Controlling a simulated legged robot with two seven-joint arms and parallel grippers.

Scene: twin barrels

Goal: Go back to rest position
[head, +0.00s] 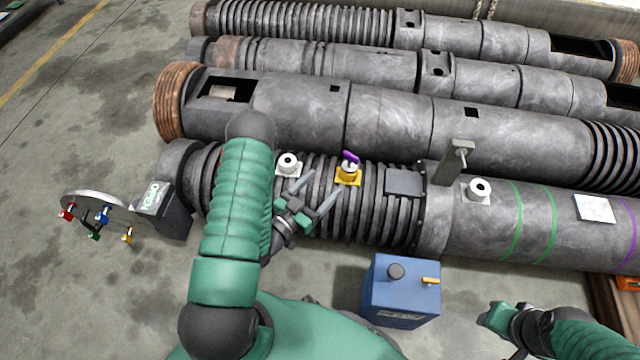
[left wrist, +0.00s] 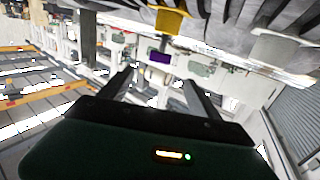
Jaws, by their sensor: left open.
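My left gripper (head: 326,180) is open and empty over the near ribbed barrel (head: 395,208). Its fingers point up and right, toward a yellow fitting (head: 348,178) with a purple handle (head: 350,157). In the left wrist view the two fingers (left wrist: 158,82) stand apart with nothing between them. The purple handle (left wrist: 159,58) and the yellow fitting (left wrist: 172,20) show beyond the tips. My right gripper (head: 494,316) is low at the right, in front of the barrels; its fingers cannot be made out.
A white fitting (head: 288,164) and another (head: 479,190) sit on the near barrel. A grey bracket (head: 454,160) stands up from it. A blue container (head: 402,292) stands on the floor between my arms. A round rack with coloured valves (head: 100,208) is at the left. Floor at far left is clear.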

